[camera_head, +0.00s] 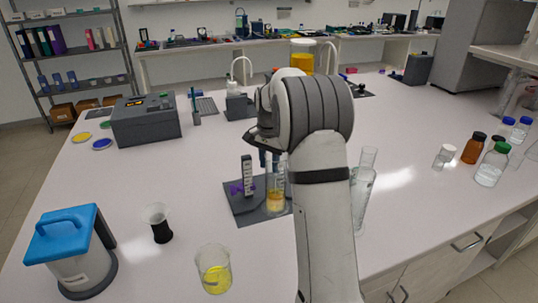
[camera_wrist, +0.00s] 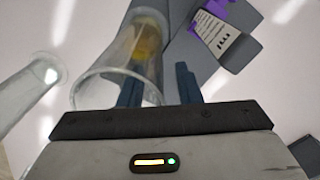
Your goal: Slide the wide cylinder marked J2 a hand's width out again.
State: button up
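A clear glass cylinder (camera_head: 275,201) with yellow liquid low in it stands on a dark base plate (camera_head: 239,207), beside an upright scale and a purple clamp. It also shows in the wrist view (camera_wrist: 147,42), its wide rim towards me. I cannot read a J2 mark on it. A second, taller clear cylinder (camera_head: 362,190) stands on the bench just right of my arm; a clear vessel (camera_wrist: 28,95) shows at the left in the wrist view. My gripper (camera_wrist: 158,82) has its blue fingers apart at the first cylinder's upper part; a gap shows by the right finger.
A yellow-filled beaker (camera_head: 214,270), a dark-bottomed flask (camera_head: 158,223) and a blue-lidded device (camera_head: 76,252) stand at the front left. Bottles (camera_head: 492,166) stand at the right. A grey box (camera_head: 146,122) stands further back.

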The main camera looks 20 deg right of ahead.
grip_shut()
dwell(0.3)
dwell(0.4)
